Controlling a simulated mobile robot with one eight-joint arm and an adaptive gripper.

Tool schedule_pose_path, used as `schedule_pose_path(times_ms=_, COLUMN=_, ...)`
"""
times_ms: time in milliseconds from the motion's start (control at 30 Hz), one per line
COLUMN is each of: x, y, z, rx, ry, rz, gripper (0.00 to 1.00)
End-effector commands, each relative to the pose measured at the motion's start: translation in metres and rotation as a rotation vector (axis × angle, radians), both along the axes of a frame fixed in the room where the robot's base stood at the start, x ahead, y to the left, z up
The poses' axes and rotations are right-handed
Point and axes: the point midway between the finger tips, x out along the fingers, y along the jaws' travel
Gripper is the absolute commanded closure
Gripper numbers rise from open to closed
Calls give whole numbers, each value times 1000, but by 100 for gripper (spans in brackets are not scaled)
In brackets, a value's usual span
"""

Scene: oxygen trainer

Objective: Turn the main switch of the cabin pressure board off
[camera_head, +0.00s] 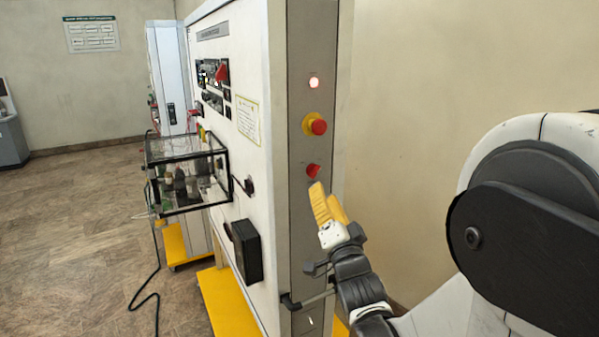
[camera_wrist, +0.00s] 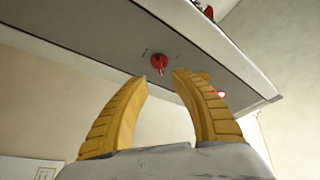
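The red rotary switch (camera_head: 313,171) sits low on the grey side panel (camera_head: 312,60) of the tall board, below a yellow-and-red push button (camera_head: 316,124) and a lit lamp (camera_head: 314,82). My gripper (camera_head: 326,200), with yellow fingers, is just below and to the right of the red switch. In the wrist view the red switch (camera_wrist: 159,63) shows just beyond the fingertips, between them and nearer the left finger. The fingers of my gripper (camera_wrist: 162,76) are apart, with nothing between them. The switch's exact angle is too small to tell.
A glass-walled box (camera_head: 185,175) juts from the board's front face. A black box (camera_head: 246,250) hangs below it. A handle-like bar (camera_head: 308,299) stands near my wrist, low on the side panel. The wall at right leaves open room beside the panel.

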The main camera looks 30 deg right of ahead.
Motion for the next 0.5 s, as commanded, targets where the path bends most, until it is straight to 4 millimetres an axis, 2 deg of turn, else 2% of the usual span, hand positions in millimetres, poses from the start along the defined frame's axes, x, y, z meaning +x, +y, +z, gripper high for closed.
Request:
schedule_pose_path(times_ms=100, x=25, y=-6, z=7, rx=1, ry=1, rz=0, gripper=70)
schedule_pose_path(times_ms=233, x=48, y=-12, z=14, rx=-1, ry=2, rz=0, gripper=70)
schedule_pose_path(times_ms=400, x=67, y=-17, z=19, rx=0, ry=2, rz=1, gripper=70)
schedule_pose_path(times_ms=500, x=72, y=-18, z=21, rx=1, ry=3, rz=0, gripper=70)
